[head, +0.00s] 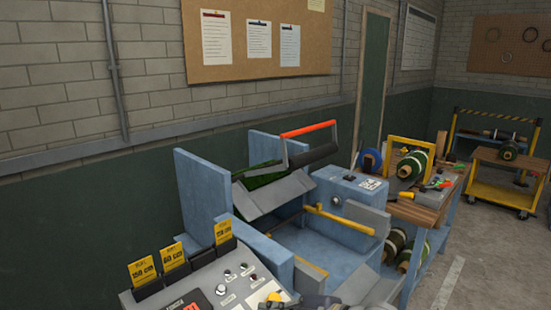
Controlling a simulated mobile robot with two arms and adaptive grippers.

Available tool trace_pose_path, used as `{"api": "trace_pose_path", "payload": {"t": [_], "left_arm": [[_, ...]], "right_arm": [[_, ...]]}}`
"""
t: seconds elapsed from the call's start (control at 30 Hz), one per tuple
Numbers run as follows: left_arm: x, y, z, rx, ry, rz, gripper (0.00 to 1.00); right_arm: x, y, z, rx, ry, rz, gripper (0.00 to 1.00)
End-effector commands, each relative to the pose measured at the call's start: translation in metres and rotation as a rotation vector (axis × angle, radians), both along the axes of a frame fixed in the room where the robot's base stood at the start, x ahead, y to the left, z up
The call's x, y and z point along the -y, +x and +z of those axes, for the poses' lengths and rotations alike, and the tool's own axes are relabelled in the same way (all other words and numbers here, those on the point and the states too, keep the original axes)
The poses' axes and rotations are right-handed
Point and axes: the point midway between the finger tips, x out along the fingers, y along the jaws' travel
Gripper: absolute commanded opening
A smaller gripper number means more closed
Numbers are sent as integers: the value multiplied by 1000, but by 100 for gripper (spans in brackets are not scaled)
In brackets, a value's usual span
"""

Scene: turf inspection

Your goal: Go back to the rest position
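Neither of my grippers can be made out in the head view. A dark grey shape at the bottom edge, right of the control panel, is cut off and I cannot tell what it is. The blue inspection machine (205,200) fills the middle, with a strip of green turf (262,178) on it under a raised bar with an orange-red handle (308,130). The control panel (225,275) at the lower front carries buttons and several yellow cards (142,271).
A workbench (425,212) with turf rolls (412,165) and a blue reel (369,160) stands right of the machine. A yellow cart (498,195) is farther back. A cork board (255,45) hangs on the wall. Open floor (485,265) lies at the lower right.

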Motion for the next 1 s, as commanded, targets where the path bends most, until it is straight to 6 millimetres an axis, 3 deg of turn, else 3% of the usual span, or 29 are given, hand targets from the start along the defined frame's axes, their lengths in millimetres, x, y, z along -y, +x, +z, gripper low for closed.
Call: {"api": "trace_pose_path", "payload": {"t": [0.37,0.57,0.77,1.0], "left_arm": [[-5,5,0,7,5,1,40],[-2,3,0,5,2,2,40],[2,2,0,3,-3,0,40],[2,1,0,2,-2,-1,40]], "right_arm": [[-6,-40,-33,-158,40,-91,0],[7,-74,-63,-321,75,-246,0],[52,-117,-104,-542,105,-530,0],[127,-184,-150,-785,100,-923,0]]}}
